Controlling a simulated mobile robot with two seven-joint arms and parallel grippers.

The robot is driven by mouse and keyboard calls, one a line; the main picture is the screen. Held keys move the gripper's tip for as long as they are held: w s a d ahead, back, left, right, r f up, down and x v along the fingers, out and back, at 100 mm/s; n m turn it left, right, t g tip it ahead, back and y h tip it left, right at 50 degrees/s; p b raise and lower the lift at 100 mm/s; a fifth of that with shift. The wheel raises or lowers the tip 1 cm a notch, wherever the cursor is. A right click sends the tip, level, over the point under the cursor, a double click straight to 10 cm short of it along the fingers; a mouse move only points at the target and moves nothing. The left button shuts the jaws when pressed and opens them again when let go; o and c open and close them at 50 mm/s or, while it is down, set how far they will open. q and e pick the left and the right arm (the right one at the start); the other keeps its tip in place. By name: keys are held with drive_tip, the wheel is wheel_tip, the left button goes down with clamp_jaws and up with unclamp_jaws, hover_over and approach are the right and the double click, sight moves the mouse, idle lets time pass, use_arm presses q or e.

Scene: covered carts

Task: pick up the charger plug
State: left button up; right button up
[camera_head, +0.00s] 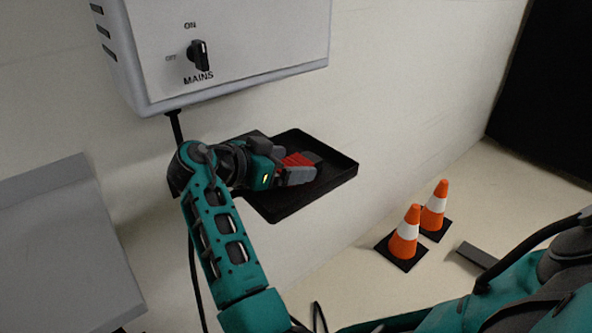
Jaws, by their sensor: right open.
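My right gripper (308,168) is over the black tray (330,187) mounted on the wall below the mains box. Its grey fingers point right, with a ribbed red part showing between them. The gripper is open. I cannot clearly make out the charger plug; the gripper and my right arm cover much of the tray's left part. I cannot tell whether anything lies between the fingers. My left gripper is not in view.
The mains box (240,45), with a black rotary switch (200,56), hangs above the tray. A black cable (193,270) runs down beside my arm. A grey surface (65,245) stands at left. Two orange cones (405,235) stand on the floor at right.

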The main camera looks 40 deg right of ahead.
drive_tip(key=shift+c, duration=0.5)
drive_tip(key=c, duration=1)
drive_tip(key=shift+c, duration=0.8)
drive_tip(key=shift+r, duration=0.1)
